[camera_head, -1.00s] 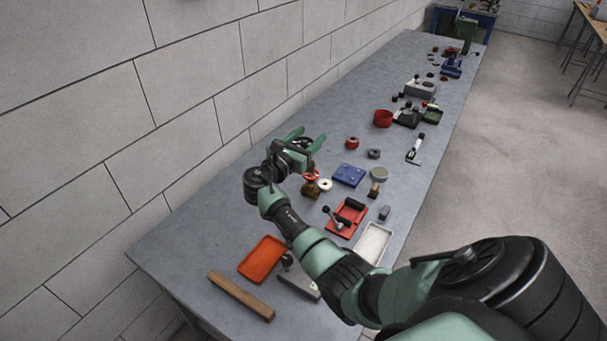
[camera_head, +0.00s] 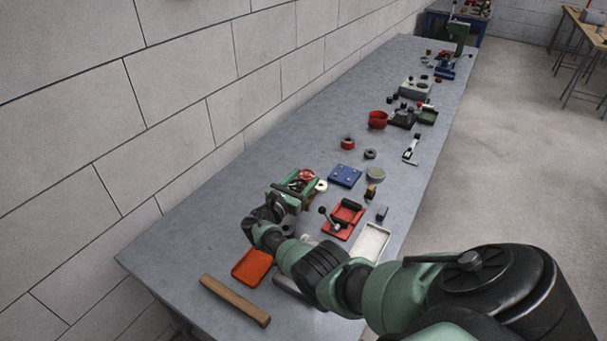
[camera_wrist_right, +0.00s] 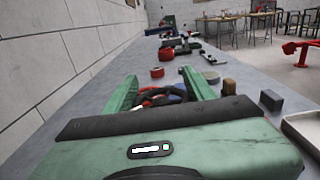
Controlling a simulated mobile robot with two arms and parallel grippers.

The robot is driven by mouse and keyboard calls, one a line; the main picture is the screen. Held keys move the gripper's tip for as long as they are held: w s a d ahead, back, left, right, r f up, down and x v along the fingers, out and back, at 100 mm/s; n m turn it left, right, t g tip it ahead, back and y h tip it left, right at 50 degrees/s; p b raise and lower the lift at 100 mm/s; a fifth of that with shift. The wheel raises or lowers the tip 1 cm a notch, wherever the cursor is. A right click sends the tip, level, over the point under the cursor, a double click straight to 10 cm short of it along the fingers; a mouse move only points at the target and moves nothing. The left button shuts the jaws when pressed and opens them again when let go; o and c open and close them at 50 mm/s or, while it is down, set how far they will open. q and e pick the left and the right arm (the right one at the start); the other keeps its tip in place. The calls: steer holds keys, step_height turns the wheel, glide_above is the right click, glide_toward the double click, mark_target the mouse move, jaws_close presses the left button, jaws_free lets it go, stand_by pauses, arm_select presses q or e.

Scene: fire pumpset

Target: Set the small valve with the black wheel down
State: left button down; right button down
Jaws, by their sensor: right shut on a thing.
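The small valve with the black wheel is held between the fingers of my right gripper (camera_head: 304,182). In the right wrist view its black wheel (camera_wrist_right: 177,92) shows between the two green fingers, and the gripper body hides the rest. A red wheel (camera_head: 306,175) shows at the fingers in the head view and also close by the black wheel in the wrist view (camera_wrist_right: 152,91). My right gripper is low over the grey bench (camera_head: 205,215). I cannot tell whether the held valve touches the bench. My left gripper is not in view.
A white ring (camera_head: 321,186) and a blue plate (camera_head: 345,176) lie just right of the gripper. A red tray (camera_head: 344,219), a white tray (camera_head: 372,242), an orange tray (camera_head: 252,266) and a wooden bar (camera_head: 235,300) lie nearer. The bench along the wall is clear.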

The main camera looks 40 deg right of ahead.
step_height(320, 180, down, 3)
steer(key=shift+f+b, duration=0.2)
steer(key=shift+b, duration=0.95)
steer(key=c, duration=0.9)
jaws_free()
steer(key=shift+s+f, duration=0.1)
steer(key=shift+f, duration=0.05)
steer(key=shift+c, duration=0.2)
steer(key=o, duration=0.4)
